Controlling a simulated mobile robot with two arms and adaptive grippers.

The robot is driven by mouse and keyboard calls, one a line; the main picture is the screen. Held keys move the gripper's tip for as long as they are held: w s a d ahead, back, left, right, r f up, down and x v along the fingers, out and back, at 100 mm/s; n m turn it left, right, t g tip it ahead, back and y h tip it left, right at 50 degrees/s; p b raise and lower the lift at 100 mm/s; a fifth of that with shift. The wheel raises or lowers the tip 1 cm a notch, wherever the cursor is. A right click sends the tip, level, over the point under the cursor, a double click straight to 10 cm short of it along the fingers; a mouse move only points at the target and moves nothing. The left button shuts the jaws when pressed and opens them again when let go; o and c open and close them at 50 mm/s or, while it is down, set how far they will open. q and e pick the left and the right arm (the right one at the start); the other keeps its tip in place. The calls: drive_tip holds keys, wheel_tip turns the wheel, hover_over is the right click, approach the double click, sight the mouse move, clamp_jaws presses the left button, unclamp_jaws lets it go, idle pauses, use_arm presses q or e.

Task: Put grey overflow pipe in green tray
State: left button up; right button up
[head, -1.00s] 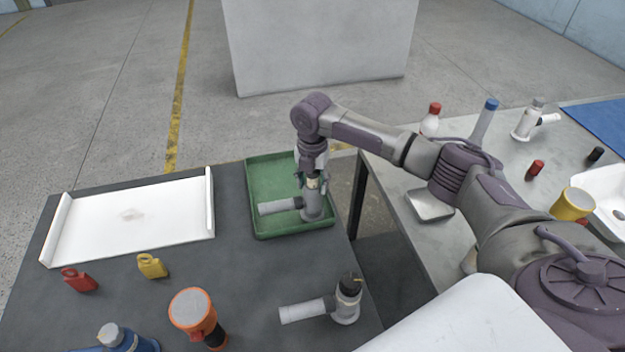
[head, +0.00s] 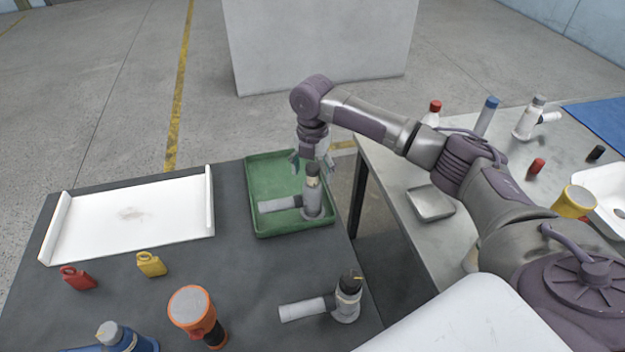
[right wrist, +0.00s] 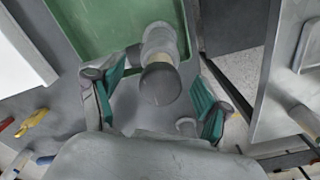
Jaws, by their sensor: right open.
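A grey overflow pipe (head: 312,203) stands in the green tray (head: 262,171), its side branch pointing left. In the right wrist view the same pipe (right wrist: 160,84) shows end-on over the green tray (right wrist: 95,25). My right gripper (head: 311,163) is open just above the pipe's dark top, apart from it. In the right wrist view its fingers (right wrist: 158,100) are spread on either side of the pipe's top. My left gripper is not in view.
A similar grey pipe with a black cap (head: 347,300) stands near the dark table's front right. A metal table (head: 395,190) lies right, across a gap.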

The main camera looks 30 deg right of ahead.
wheel_tip(320, 180, up, 9)
drive_tip(key=shift+f+b, duration=0.1)
drive_tip(key=shift+b, duration=0.45)
